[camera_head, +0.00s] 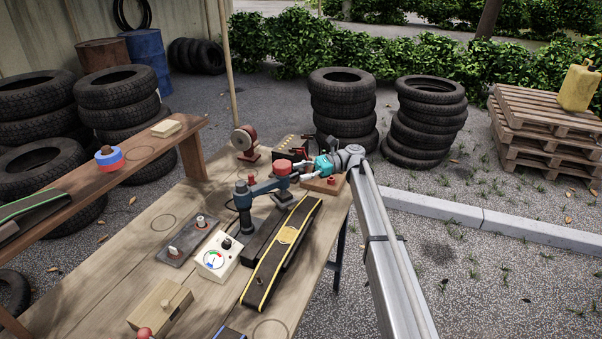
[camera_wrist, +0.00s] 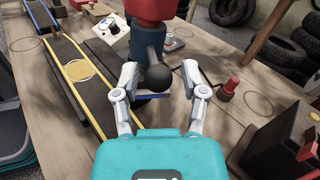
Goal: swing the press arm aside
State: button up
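The press arm (camera_head: 263,188) is a dark blue bar on an upright post, with a red head (camera_head: 282,168) at its right end. In the wrist view the red head (camera_wrist: 150,10) is at the top, above a dark blue stem and a black ball knob (camera_wrist: 157,79). My gripper (camera_head: 302,170) is at the red head's right side, above the bench. In the wrist view my gripper's fingers (camera_wrist: 159,78) stand apart on either side of the ball knob, with gaps visible. Contact with the knob cannot be told.
A black, yellow-edged strip (camera_head: 285,245) lies on the wooden bench (camera_head: 115,260) before the press. A gauge box (camera_head: 217,255) and grey plate (camera_head: 187,243) are left of it. A red-topped post (camera_wrist: 230,88) and dark box (camera_wrist: 285,135) stand to the wrist view's right.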

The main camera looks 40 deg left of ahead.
jog(key=shift+s, duration=0.2)
jog(key=shift+s+r, duration=0.1)
jog(key=shift+r, duration=0.1)
jog(key=c, duration=0.6)
jog(key=shift+r+p, duration=0.5)
jog(key=shift+p, duration=0.35)
grip_shut()
jog(key=s+d+r+m+t+y+p, duration=0.1)
jog(key=d+m+t+y, duration=0.3)
jog(key=d+m+t, duration=0.4)
jog(key=s+d+m+t+y+p, duration=0.4)
jog(key=d+m+t, duration=0.3)
jog(key=m+t, duration=0.3)
jog(key=shift+s+d+r+t+y, duration=0.15)
jog(key=shift+d+r+t+y, duration=0.25)
jog(key=shift+t, duration=0.4)
jog(key=shift+a, duration=0.1)
